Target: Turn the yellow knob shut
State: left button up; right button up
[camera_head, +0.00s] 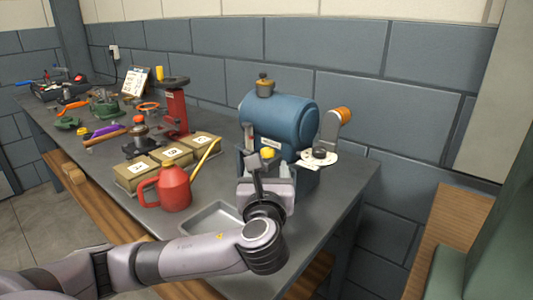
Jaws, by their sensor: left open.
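The yellow knob (267,153) sits low on the front of a blue rounded machine (275,118) on the workbench. My left gripper (262,163) is directly in front of the knob and close to it, with its jaws open. The gripper hides part of the machine's lower front, and I cannot tell whether a finger touches the knob. My right gripper is not in view.
A white plate with a dark knob (319,154) and an orange-ended crank (343,114) are at the machine's right. A red watering can (172,188), lidded boxes (134,172) and a shallow metal tray (208,217) are to the left. The bench's right end is clear.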

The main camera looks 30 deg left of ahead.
aim_at(267, 155)
pick_arm(q)
jog(key=shift+x, duration=3.15)
jog(key=c, duration=1)
